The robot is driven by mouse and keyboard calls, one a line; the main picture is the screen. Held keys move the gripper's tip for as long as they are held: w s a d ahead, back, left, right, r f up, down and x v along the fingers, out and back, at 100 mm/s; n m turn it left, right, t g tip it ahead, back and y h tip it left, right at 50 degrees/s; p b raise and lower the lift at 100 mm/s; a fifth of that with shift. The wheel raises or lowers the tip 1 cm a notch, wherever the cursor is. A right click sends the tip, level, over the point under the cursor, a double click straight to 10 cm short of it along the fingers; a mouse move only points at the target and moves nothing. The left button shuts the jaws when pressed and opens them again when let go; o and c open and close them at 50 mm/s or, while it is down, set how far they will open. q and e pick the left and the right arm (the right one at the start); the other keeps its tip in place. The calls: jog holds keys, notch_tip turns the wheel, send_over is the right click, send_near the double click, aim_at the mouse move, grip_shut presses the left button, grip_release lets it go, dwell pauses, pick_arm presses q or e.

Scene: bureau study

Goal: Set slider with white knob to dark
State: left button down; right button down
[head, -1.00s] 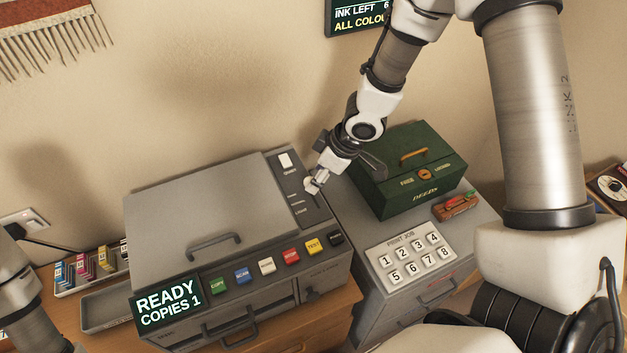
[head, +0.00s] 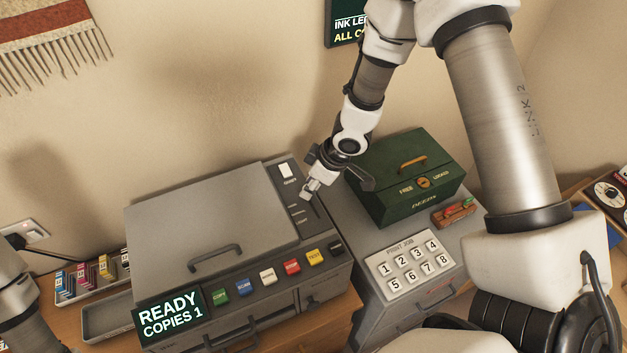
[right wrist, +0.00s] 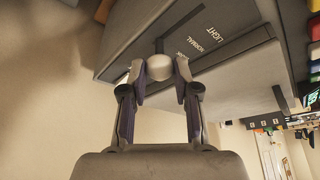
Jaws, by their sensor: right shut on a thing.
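The slider with the white knob is on the dark control strip at the right end of the grey copier (head: 200,215). The white knob (right wrist: 159,67) sits between the two fingers of my right gripper (right wrist: 160,80) in the right wrist view. My right gripper (head: 309,189) is shut on it over the strip in the head view. The strip reads LIGHT, then NORMAL, in the right wrist view. The knob is past NORMAL, on the side away from LIGHT, beside a third label mostly hidden by a finger. My left gripper is out of view.
A white switch (head: 286,171) is on the same strip. A green box (head: 405,185) with an orange handle stands close to the right of my gripper. Coloured buttons (head: 245,286) line the copier's front. A number keypad (head: 412,268) lies on the grey cabinet.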

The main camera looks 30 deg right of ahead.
jog(key=shift+f, duration=0.2)
jog(key=c, duration=1.1)
grip_release()
jog(key=shift+o, duration=1.1)
jog(key=shift+w+a, duration=0.1)
jog(key=shift+w, duration=0.05)
jog(key=shift+w+f, duration=0.1)
jog(key=shift+w, duration=0.2)
jog(key=shift+s+r, duration=0.2)
jog(key=shift+r, duration=0.2)
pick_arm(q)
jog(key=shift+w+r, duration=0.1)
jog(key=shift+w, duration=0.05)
pick_arm(e)
jog(key=v, duration=0.6)
jog(key=shift+r, duration=0.3)
